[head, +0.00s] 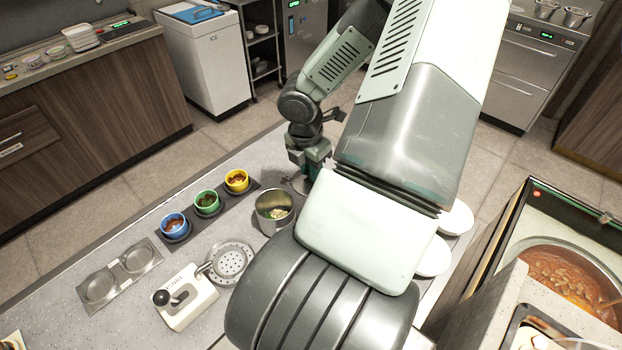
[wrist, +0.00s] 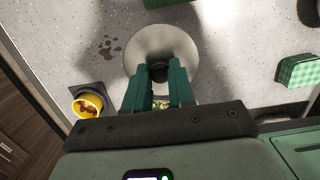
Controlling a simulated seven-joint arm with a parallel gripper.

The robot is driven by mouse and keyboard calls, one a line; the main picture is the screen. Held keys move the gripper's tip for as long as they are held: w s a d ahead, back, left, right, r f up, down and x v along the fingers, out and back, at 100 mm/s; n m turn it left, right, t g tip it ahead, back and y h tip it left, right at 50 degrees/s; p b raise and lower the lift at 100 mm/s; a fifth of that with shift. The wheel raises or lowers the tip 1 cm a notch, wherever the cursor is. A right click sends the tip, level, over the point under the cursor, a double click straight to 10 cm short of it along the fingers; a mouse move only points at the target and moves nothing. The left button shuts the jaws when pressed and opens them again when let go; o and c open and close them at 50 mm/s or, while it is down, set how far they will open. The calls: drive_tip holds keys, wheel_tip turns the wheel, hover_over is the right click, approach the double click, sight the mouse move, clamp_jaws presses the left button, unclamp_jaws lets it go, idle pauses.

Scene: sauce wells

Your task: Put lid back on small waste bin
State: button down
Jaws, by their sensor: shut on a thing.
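The small waste bin (head: 274,212) is a round steel pot standing uncovered on the counter in the head view, with food scraps inside. My gripper (head: 308,168) is just beyond it, up and to the right in the picture. In the wrist view my gripper (wrist: 159,76) has its green fingers closed on the dark knob of the lid. The lid (wrist: 160,42) is a round grey disc, partly covered by the fingers. A little of the scraps shows between the fingers below the lid. My arm hides much of the counter in the head view.
Blue (head: 174,225), green (head: 206,202) and yellow (head: 237,181) sauce cups stand in a row left of the bin. A perforated disc (head: 231,262) and a white device (head: 184,297) lie nearer. A green checkered thing (wrist: 298,71) lies right in the wrist view.

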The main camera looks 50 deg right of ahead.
drive_tip(key=shift+a+r, duration=0.1)
drive_tip(key=shift+r, duration=0.45)
drive_tip(key=w+a+r+m+g, duration=0.1)
drive_tip(key=a+r+m, duration=0.2)
drive_tip(key=a+m, duration=0.25)
drive_tip(key=w+a+r+m, duration=0.1)
drive_tip(key=a+r+m, duration=0.2)
drive_tip(key=a+m, duration=0.3)
wheel_tip(320, 180, down, 7)
drive_tip(key=d, duration=0.1)
drive_tip(key=shift+r+y, duration=0.2)
drive_tip(key=shift+y, duration=0.2)
drive_tip(key=shift+d+f+m, duration=0.1)
drive_tip(key=shift+f+m, duration=0.1)
drive_tip(key=shift+m, duration=0.05)
idle(0.3)
drive_tip(key=c, duration=0.9)
unclamp_jaws()
drive_tip(key=shift+o, duration=0.5)
drive_tip(key=o, duration=0.4)
